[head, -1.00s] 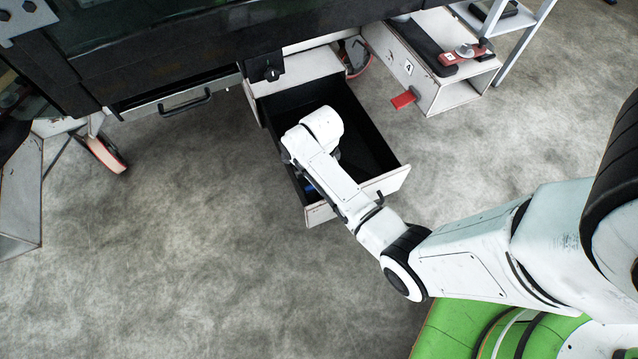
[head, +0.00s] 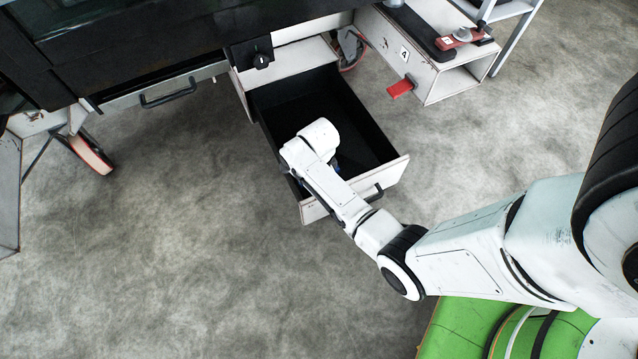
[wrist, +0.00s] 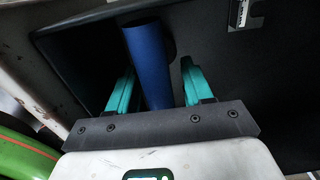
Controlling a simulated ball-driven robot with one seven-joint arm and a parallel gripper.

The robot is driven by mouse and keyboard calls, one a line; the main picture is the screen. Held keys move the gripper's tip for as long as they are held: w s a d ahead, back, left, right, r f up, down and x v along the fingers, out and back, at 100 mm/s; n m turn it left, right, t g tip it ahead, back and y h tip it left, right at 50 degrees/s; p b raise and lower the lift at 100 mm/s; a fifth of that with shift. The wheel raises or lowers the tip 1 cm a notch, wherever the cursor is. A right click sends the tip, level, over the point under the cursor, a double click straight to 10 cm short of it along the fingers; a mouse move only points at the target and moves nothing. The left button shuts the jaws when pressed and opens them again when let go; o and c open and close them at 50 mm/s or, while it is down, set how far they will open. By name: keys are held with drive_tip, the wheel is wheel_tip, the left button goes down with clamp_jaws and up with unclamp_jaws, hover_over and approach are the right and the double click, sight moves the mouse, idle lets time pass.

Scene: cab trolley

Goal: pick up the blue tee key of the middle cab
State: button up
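A blue cylindrical piece, which looks like part of the blue tee key (wrist: 148,58), stands out between my two teal fingers in the wrist view. Its lower end runs down close to the gripper's palm. My gripper (wrist: 158,66) is open around it; the right finger shows a gap, and the left finger is very close to it, touch unclear. In the head view a small bit of blue (head: 336,166) shows beside my wrist, inside the open drawer (head: 350,112). My arm hides the fingers and most of the key there.
The drawer's white front panel (head: 393,178) with a dark handle and its dark walls surround my wrist. A closed cab with a black handle (head: 168,95) is at left. A white cab marked 4 (head: 425,75) with a red tab (head: 401,88) is at right. The floor in front is clear.

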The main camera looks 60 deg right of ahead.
clamp_jaws()
idle(0.6)
